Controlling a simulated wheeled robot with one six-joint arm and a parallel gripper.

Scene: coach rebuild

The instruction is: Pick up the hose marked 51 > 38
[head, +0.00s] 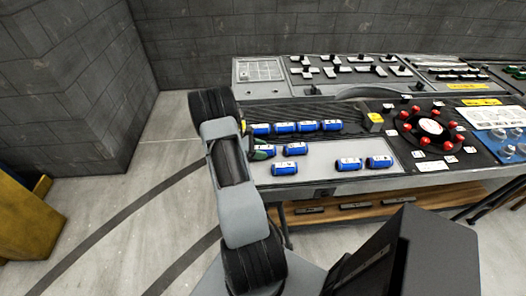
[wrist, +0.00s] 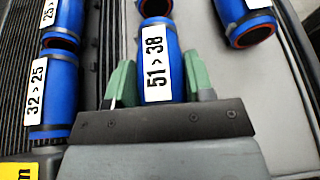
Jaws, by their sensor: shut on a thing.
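The hose marked 51 > 38 (wrist: 173,50) is a short blue tube with a white label and a dark open end, in the middle of the wrist view. My gripper (wrist: 160,85) has its green fingers on both sides of this hose and is shut on it. In the head view my gripper (head: 258,153) is at the left end of the bench, mostly hidden by my arm, with a blue hose (head: 266,150) at it. I cannot tell whether the hose is clear of the surface.
A hose marked 32 > 25 (wrist: 52,90) lies left of the held one, and another blue hose (wrist: 248,20) lies at upper right. Several blue hoses (head: 308,126) form a row behind. The grey panel (head: 320,168) has bare room between hoses. A ring of red knobs (head: 406,127) stands right.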

